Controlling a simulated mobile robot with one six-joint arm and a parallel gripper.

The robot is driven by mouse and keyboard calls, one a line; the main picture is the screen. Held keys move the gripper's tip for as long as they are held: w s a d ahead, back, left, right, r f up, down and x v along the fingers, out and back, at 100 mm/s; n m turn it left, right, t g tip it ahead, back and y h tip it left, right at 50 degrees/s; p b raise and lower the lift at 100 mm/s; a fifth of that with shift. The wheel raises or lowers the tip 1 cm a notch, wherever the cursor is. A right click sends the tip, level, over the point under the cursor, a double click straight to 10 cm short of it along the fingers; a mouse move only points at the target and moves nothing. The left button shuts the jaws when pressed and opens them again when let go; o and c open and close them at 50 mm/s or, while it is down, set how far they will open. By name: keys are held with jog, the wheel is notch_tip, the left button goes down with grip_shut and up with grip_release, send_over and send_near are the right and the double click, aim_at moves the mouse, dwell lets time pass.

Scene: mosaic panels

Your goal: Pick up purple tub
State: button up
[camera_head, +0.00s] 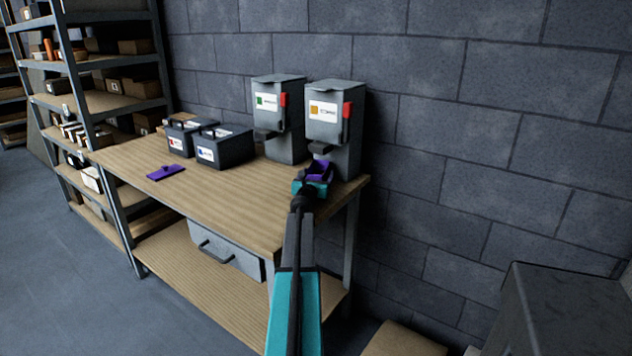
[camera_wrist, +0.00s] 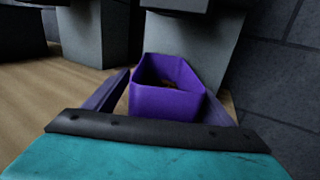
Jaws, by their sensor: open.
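The purple tub (camera_wrist: 165,103) stands upright on the workbench in front of the right dispenser. It is open at the top, and something orange-brown shows inside it. In the head view the tub (camera_head: 319,168) is partly hidden by my gripper (camera_head: 312,182). In the wrist view my gripper (camera_wrist: 170,98) is open, with one finger on each side of the tub. I cannot tell whether the fingers touch it.
Two grey dispensers with red levers, the left one (camera_head: 278,120) and the right one (camera_head: 334,132), stand at the back of the workbench (camera_head: 215,205). Two dark boxes (camera_head: 222,150) and a flat purple piece (camera_head: 166,173) lie to the left. A block wall (camera_head: 470,130) is behind.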

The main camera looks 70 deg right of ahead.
jog(key=c, duration=1.7)
jog(key=shift+r, duration=0.2)
jog(key=shift+r, duration=0.45)
notch_tip(320, 180, up, 3)
jog(key=shift+f+p, duration=0.1)
jog(key=shift+p, duration=0.6)
jog(key=a, duration=0.6)
jog(key=s+a+b, duration=0.1)
jog(key=a, duration=0.5)
jog(key=s+a+b, duration=0.1)
jog(key=a, duration=0.5)
jog(key=shift+s+f, duration=0.2)
jog(key=shift+f, duration=0.05)
